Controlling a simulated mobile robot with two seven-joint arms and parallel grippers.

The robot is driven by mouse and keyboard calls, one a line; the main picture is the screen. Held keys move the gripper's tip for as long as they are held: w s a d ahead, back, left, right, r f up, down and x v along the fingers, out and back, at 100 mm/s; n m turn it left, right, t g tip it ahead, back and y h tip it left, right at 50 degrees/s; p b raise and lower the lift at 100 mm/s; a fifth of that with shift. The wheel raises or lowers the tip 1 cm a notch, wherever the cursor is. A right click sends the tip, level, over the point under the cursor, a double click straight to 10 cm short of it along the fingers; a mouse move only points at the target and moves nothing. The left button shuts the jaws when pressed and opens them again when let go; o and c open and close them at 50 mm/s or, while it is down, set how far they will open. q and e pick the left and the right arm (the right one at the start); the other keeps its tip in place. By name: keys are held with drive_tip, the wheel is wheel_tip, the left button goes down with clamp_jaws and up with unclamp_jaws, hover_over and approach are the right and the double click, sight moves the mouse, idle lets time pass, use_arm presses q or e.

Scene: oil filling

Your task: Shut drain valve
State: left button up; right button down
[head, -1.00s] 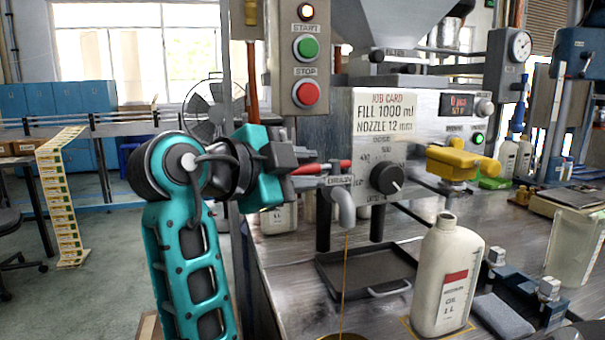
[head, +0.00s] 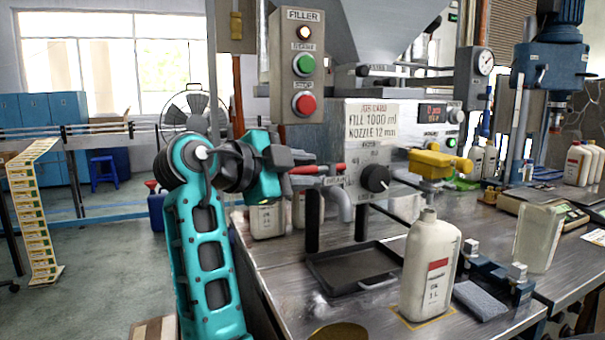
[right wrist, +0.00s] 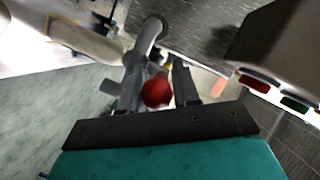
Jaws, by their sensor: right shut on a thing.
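My right gripper (head: 308,176) is at the drain valve on the filler's front, its fingers shut on the red valve handle (head: 330,169). In the right wrist view the red handle end (right wrist: 157,92) shows between the two fingers. The grey drain spout (head: 345,205) bends downward beside the gripper, and it also shows in the right wrist view (right wrist: 150,36). No oil stream shows below the spout. My left gripper is not in view.
A black tray (head: 322,285) lies on the metal bench below the spout. A white oil bottle (head: 425,300) stands to its right, near a blue fixture (head: 490,280). The control box (head: 298,60) with green and red buttons hangs above the gripper. A yellow part (head: 440,162) sits at right.

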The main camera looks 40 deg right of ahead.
idle(0.5)
drive_tip(key=c, duration=1.1)
unclamp_jaws()
drive_tip(key=shift+a, duration=0.1)
drive_tip(key=v, duration=1.2)
drive_tip(key=shift+a+r, duration=0.2)
drive_tip(key=shift+a, duration=0.2)
